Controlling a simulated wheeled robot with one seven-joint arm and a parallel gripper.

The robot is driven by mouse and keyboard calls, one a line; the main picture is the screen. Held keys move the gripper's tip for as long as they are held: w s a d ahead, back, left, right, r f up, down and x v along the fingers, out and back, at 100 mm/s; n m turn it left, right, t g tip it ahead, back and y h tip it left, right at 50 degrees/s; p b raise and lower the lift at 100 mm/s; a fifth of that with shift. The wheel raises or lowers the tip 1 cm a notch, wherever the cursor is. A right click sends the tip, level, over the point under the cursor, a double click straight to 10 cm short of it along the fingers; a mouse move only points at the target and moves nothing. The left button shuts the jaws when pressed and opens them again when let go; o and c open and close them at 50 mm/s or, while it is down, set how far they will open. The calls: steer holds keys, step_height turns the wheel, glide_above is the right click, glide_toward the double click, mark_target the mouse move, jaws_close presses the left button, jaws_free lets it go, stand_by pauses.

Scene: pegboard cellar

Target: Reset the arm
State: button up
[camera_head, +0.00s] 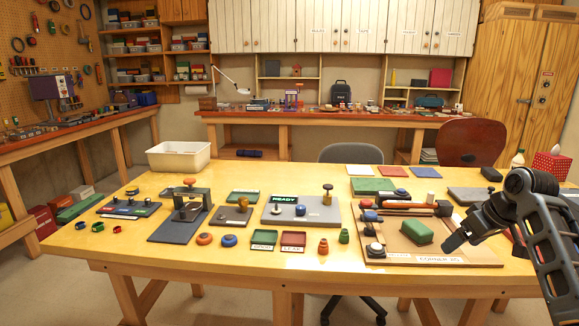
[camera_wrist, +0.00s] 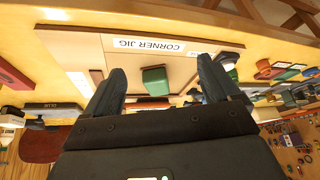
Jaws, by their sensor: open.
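My arm (camera_head: 540,220) reaches in from the right side of the head view, bent at a dark joint. My gripper (camera_head: 458,232) hangs above the right part of the table, over the corner jig board (camera_head: 440,256). In the wrist view my gripper (camera_wrist: 160,65) shows two dark fingers spread apart with nothing held between them. A green block (camera_wrist: 155,81) on the jig shows in the gap, beyond the fingers; it is also in the head view (camera_head: 416,231).
The wooden table (camera_head: 250,262) carries a white bin (camera_head: 179,156), a dark press stand (camera_head: 185,222), a grey "READY" board (camera_head: 300,218), small green and red trays and loose rings. Chairs (camera_head: 473,142) stand behind it. The front left edge is fairly clear.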

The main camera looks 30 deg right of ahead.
steer(key=w+a+f+t, duration=0.1)
steer(key=a+f, duration=0.3)
steer(key=a, duration=0.4)
steer(key=w+a+f+m+t, duration=0.1)
steer(key=a+f+t, duration=0.1)
steer(key=a+f, duration=0.45)
steer(key=w+a+f+t, duration=0.1)
steer(key=a+f, duration=0.1)
steer(key=a, duration=0.7)
steer(key=s+a+f+t, duration=0.1)
steer(key=s+a+f, duration=0.2)
steer(key=s+a, duration=0.45)
steer(key=s+a+r+t, duration=0.2)
steer(key=s+a, duration=0.9)
steer(key=s, duration=0.4)
steer(key=s+a+r+n+t, duration=0.1)
steer(key=s+r+n+t, duration=0.1)
steer(key=s+r, duration=1)
steer(key=s, duration=0.3)
steer(key=shift+r+n, duration=0.3)
